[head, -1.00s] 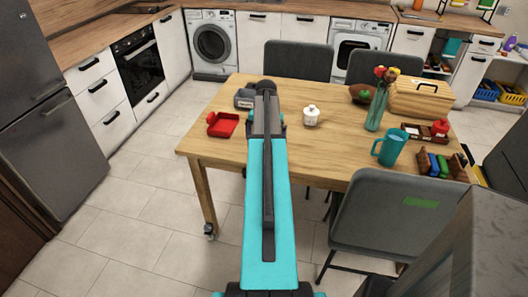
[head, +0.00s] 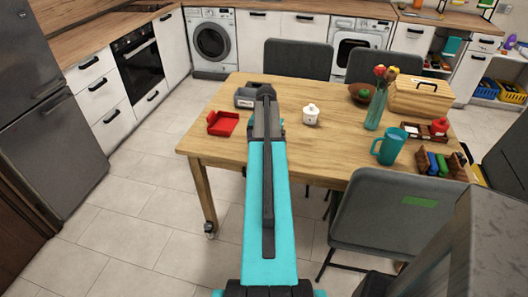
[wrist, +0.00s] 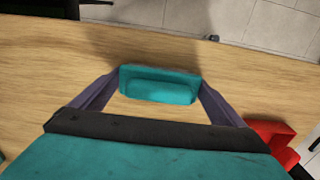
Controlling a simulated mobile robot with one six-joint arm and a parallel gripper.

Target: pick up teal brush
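The teal brush (wrist: 160,87) shows in the wrist view as a block with a raised, lighter middle part, above the wooden table (wrist: 40,75). My gripper (wrist: 159,80) has one dark finger at each end of it, with no clear gap at either side. I cannot tell whether the fingers press on it or whether it rests on the table. In the head view my arm hides the brush and the fingertips.
A red tray-like object (head: 223,123) lies left of my arm, and a grey one (head: 246,97) is close beside it. A white lidded jar (head: 311,114), teal mug (head: 388,146), vase (head: 377,107) and wooden box (head: 420,98) stand to the right.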

